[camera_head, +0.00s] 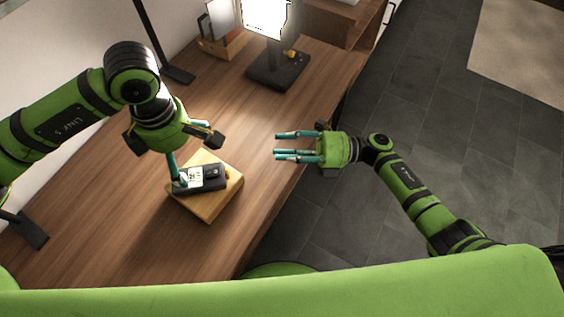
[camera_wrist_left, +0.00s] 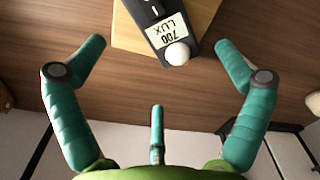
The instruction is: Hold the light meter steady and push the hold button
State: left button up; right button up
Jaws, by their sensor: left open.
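The light meter (camera_head: 209,176) is a dark handheld device with a white display. It lies on a light wooden block (camera_head: 206,211) on the table. In the left wrist view, the light meter (camera_wrist_left: 163,12) shows "700 LUX" beside a round white sensor dome (camera_wrist_left: 177,54). My left gripper (camera_head: 188,160) is open above the meter, with one teal finger close to its display end; contact cannot be told. My right gripper (camera_head: 284,146) is open and empty, right of the block near the table edge.
A lit lamp with a dark base (camera_head: 277,72) stands at the back of the wooden table (camera_head: 110,214). A wooden organizer (camera_head: 222,44) stands left of it. Dark stands line the wall side. Table surface between the block and lamp is clear.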

aim_at(193, 174)
jog(key=s+f+n+g, duration=0.1)
jog(key=s+a+f+n+h, duration=0.1)
jog(key=shift+s+g, duration=0.3)
jog(key=shift+g, duration=0.1)
pick_arm(q)
jog(key=shift+f, duration=0.3)
pick_arm(e)
jog(key=shift+s+a+f+n, duration=0.1)
jog(key=shift+s+n, duration=0.1)
jog(key=shift+n, duration=0.2)
pick_arm(q)
jog(key=shift+f, duration=3.25)
jog(key=c, duration=1.1)
jog(key=shift+c, duration=0.2)
pick_arm(e)
grip_shut()
pick_arm(q)
jog(key=shift+s+f, duration=0.1)
jog(key=shift+s, duration=0.05)
